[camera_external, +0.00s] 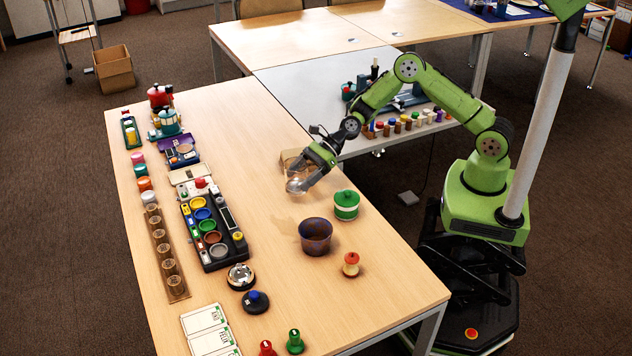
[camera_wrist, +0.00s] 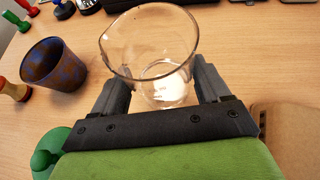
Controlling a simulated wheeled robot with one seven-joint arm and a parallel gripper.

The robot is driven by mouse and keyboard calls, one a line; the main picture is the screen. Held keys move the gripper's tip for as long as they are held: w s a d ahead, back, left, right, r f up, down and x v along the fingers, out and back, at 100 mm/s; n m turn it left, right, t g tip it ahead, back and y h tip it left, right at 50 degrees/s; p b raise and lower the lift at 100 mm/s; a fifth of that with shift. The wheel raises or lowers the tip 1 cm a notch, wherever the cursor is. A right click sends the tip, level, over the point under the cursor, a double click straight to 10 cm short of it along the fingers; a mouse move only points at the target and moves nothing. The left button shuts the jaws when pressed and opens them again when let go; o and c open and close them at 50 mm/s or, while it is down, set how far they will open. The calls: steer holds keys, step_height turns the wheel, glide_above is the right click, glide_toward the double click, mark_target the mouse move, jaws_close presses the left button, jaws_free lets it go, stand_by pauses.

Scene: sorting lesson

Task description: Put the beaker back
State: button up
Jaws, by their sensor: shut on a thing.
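A clear glass beaker (camera_wrist: 150,50) with a pouring lip is between the two dark fingers of my gripper (camera_wrist: 160,98) in the wrist view. The fingers press on its sides, and its open rim faces the camera. In the external view my gripper (camera_external: 308,172) holds the beaker (camera_external: 297,186) above the wooden table, near its middle. I cannot tell the exact gap between the beaker and the table. A wooden rack (camera_external: 163,252) with several small glass vessels lies along the left side of the table.
A dark purple-brown pot (camera_external: 315,237), a green lidded jar (camera_external: 346,205) and a red-topped wooden piece (camera_external: 351,265) stand right of centre. A cardboard-coloured box (camera_external: 290,158) is just behind my gripper. A black tray with coloured dishes (camera_external: 238,255) stands left. Bare table lies between.

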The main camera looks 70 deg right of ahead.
step_height(320, 180, down, 4)
steer(key=shift+r+b, duration=0.1)
steer(key=shift+b, duration=0.5)
steer(key=shift+r, duration=0.1)
